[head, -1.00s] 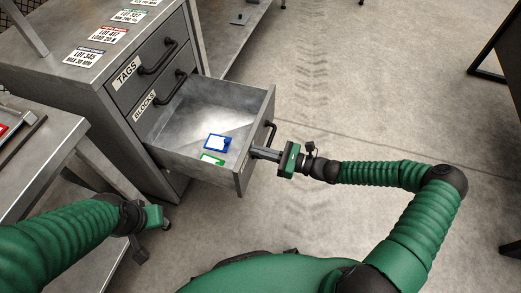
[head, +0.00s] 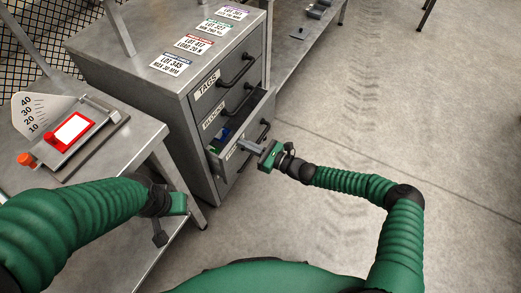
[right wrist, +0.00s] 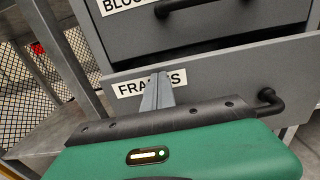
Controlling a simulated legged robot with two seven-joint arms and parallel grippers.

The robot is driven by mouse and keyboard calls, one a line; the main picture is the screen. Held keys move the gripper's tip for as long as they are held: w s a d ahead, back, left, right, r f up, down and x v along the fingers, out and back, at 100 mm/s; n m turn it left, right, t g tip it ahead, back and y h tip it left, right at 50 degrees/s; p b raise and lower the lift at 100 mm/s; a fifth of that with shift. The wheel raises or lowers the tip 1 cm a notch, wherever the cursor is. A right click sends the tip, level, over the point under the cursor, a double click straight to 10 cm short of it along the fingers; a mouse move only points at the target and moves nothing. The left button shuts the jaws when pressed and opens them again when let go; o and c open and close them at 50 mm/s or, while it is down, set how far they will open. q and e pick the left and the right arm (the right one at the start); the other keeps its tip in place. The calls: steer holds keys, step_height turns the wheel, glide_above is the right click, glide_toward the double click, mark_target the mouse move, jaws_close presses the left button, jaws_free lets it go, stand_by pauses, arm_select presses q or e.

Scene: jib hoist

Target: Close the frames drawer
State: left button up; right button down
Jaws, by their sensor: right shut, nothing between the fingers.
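The frames drawer (head: 258,117) is the lowest labelled one in the grey cabinet. It stands partly open, with a short gap behind its front. The right wrist view shows its front with the FRAMES label (right wrist: 135,86) and a black handle (right wrist: 268,104). My right gripper (head: 243,144) is shut and empty, its fingertips at the drawer front over the label, left of the handle. Whether they touch it is hard to tell. A blue-edged card (head: 223,134) shows inside the drawer, largely hidden. My left gripper (head: 178,204) hangs away from the cabinet, its fingers hidden.
The TAGS drawer (head: 228,78) and BLOCKS drawer (head: 232,104) above are shut. Lot cards lie on the cabinet top (head: 135,42). A workbench (head: 110,150) at left carries a gauge with a red-framed card (head: 70,132). The floor (head: 350,110) at right is clear.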

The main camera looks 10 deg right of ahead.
steer(key=b+x, duration=0.1)
steer(key=x, duration=0.6)
steer(key=shift+w+r, duration=0.2)
steer(key=shift+a+r, duration=0.1)
